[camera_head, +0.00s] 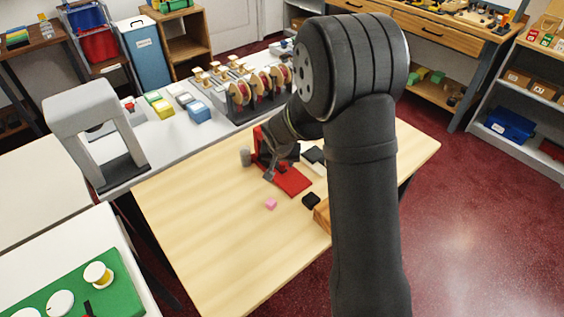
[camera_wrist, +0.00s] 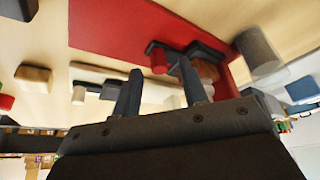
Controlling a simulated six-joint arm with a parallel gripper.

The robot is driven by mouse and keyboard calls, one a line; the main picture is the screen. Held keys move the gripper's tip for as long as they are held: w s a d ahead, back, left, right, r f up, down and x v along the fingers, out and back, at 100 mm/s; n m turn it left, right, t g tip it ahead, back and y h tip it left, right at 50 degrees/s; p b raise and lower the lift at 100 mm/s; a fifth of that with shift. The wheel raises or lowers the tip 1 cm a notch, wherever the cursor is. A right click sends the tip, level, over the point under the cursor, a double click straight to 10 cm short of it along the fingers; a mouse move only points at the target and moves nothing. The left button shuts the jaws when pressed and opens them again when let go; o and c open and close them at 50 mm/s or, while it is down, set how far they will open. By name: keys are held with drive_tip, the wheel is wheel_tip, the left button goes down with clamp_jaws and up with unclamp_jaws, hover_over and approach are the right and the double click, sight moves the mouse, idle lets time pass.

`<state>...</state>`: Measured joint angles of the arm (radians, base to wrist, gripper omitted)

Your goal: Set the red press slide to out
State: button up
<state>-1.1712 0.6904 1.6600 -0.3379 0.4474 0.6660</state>
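The red press (camera_head: 293,181) stands on the wooden table, its flat red base toward the front and its upright part partly hidden by my arm. In the wrist view its red base (camera_wrist: 110,30) fills the upper middle. A short red knob (camera_wrist: 157,52) on a dark bar shows there between my fingertips in the picture. My gripper (camera_wrist: 160,66) is open, its two dark fingers apart. Whether the fingers touch the knob cannot be told. In the head view my gripper (camera_head: 270,174) is low over the press. The slide's setting cannot be read.
A grey cylinder (camera_head: 245,157) stands left of the press. A pink block (camera_head: 271,204), a black block (camera_head: 311,200) and a wooden piece (camera_head: 322,215) lie in front. A white block (camera_head: 315,167) and a dark one (camera_head: 313,154) are at right. The table's front left is clear.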

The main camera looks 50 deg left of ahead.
drive_tip(key=shift+w+a+f, duration=0.15)
drive_tip(key=shift+f, duration=0.3)
clamp_jaws()
drive_tip(key=shift+d, duration=4.25)
unclamp_jaws()
